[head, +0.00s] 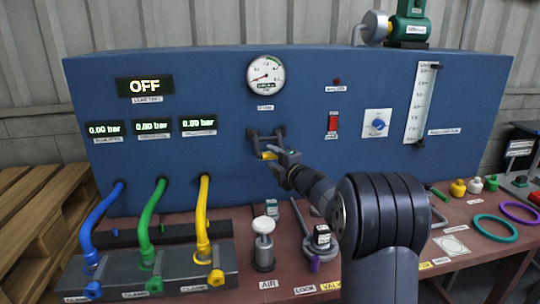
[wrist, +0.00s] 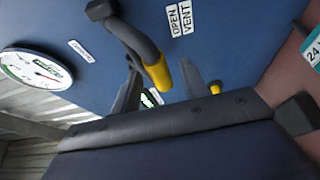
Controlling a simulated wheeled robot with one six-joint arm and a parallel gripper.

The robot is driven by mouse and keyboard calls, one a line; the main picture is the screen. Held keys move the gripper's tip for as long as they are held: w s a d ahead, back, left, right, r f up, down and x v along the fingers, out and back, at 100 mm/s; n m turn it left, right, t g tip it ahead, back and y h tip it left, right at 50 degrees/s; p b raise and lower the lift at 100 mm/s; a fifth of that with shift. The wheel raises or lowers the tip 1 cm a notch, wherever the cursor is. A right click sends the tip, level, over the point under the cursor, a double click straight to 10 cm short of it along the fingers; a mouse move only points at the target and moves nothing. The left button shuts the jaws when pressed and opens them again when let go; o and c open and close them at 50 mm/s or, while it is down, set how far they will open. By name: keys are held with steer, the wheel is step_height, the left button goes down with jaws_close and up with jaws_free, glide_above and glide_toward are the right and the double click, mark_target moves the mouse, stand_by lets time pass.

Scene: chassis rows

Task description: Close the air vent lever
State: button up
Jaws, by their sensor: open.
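The air vent lever is a dark bent handle with a yellow tip on the blue panel, below the round gauge. It shows in the head view (head: 267,155) and in the wrist view (wrist: 157,74). OPEN and VENT labels (wrist: 180,18) are beside it in the wrist view. My gripper (head: 280,157) is right at the yellow tip, and its fingers also show in the wrist view (wrist: 162,88). The fingers are apart, with the tip appearing between them. Whether either finger touches it I cannot tell. My gripper partly hides the lever's lower area in the head view.
The round gauge (head: 265,75) is above the lever. A red switch (head: 333,123) and blue knob (head: 379,124) are to the right. Blue, green and yellow (head: 203,222) hoses stand at left. A white-topped part (head: 264,226) stands on the bench below.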

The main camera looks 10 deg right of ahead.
steer(key=shift+x, duration=1.05)
steer(key=shift+c, duration=0.4)
jaws_close()
